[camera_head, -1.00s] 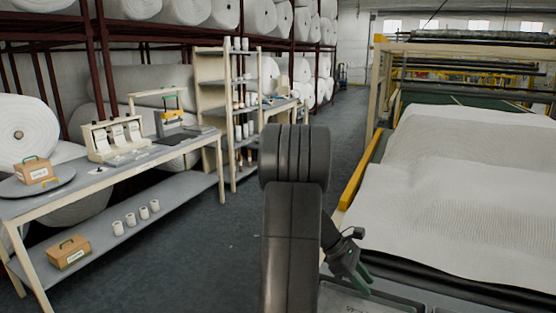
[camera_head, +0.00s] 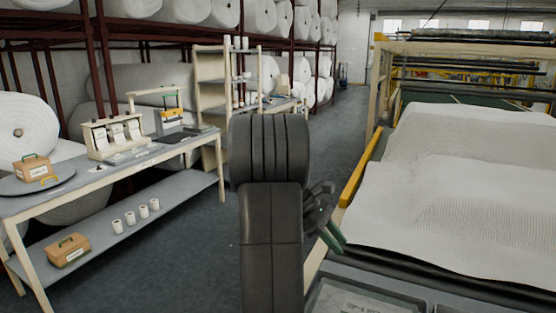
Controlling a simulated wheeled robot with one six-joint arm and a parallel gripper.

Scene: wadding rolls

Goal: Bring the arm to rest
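My arm (camera_head: 265,215) stands up in the middle foreground, dark and bulky. My gripper (camera_head: 333,238) shows just to the right of it, partly hidden behind the arm link. Its green-edged end points down and to the right, beside the near left corner of the wadding machine. I see nothing held in it, but its fingertips are too small and too edge-on to tell open from shut.
A grey workbench (camera_head: 105,178) stands at the left, with boxes and small rolls. A shelf rack (camera_head: 214,85) stands behind it. The machine with white wadding (camera_head: 450,200) fills the right. A grey tray (camera_head: 365,298) lies below my gripper. The aisle floor (camera_head: 335,125) is clear.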

